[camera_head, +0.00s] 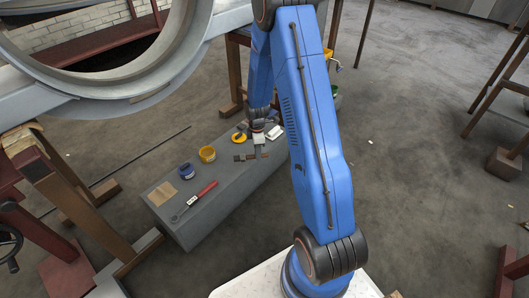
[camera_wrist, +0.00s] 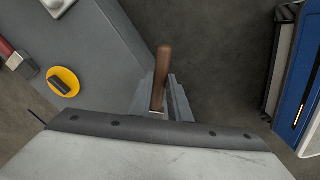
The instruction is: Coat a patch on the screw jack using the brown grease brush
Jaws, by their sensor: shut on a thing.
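My gripper (camera_wrist: 160,98) is shut on the brown-handled grease brush (camera_wrist: 163,65). The brown handle stands up between the two grey fingers in the wrist view, and the bristle end is hidden. In the head view my gripper (camera_head: 260,142) is small, near the far right part of a long grey bench block (camera_head: 225,212). I cannot make out the brush clearly there. I cannot surely pick out the screw jack in either view; a dark handwheel (camera_head: 9,244) on reddish metalwork shows at the left edge of the head view.
On the block are a blue tin (camera_head: 186,171), a yellow tin (camera_head: 207,154), a yellow disc (camera_head: 239,137) with a dark piece, a red-handled tool (camera_head: 195,200) and a tan square (camera_head: 162,193). A large grey ring (camera_head: 190,65) overhangs the upper left. Right-hand floor is mostly clear.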

